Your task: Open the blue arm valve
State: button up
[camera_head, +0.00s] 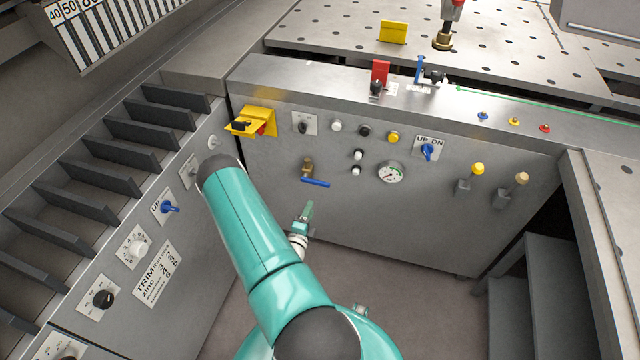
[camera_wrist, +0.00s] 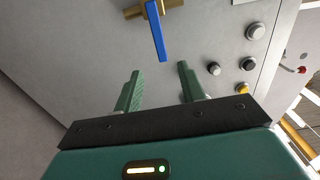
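The blue arm valve has a brass body (camera_head: 308,166) on the front panel and a blue lever (camera_head: 315,183) that points right, close to level. In the wrist view the blue lever (camera_wrist: 157,32) hangs from the brass body (camera_wrist: 163,7) at the top, beyond the fingertips. My gripper (camera_wrist: 158,80) is open and empty, with its two green fingers apart and the lever ahead of the gap, not between them. In the head view my gripper (camera_head: 304,214) shows just below the lever, partly hidden by my arm.
Right of the valve are several push buttons (camera_head: 358,155), a round gauge (camera_head: 390,173) and a blue UP/DN knob (camera_head: 428,150). Another blue handle (camera_head: 420,68) stands on the ledge. Floor below the panel is clear.

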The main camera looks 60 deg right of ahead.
aim_at(319, 185)
jog(key=d, duration=0.4)
jog(key=w+d, duration=0.1)
jog(key=d, duration=0.4)
jog(key=w+d, duration=0.1)
jog(key=d, duration=0.3)
jog(key=shift+w+d, duration=0.1)
jog(key=shift+d, duration=0.1)
jog(key=shift+c, duration=0.4)
grip_shut()
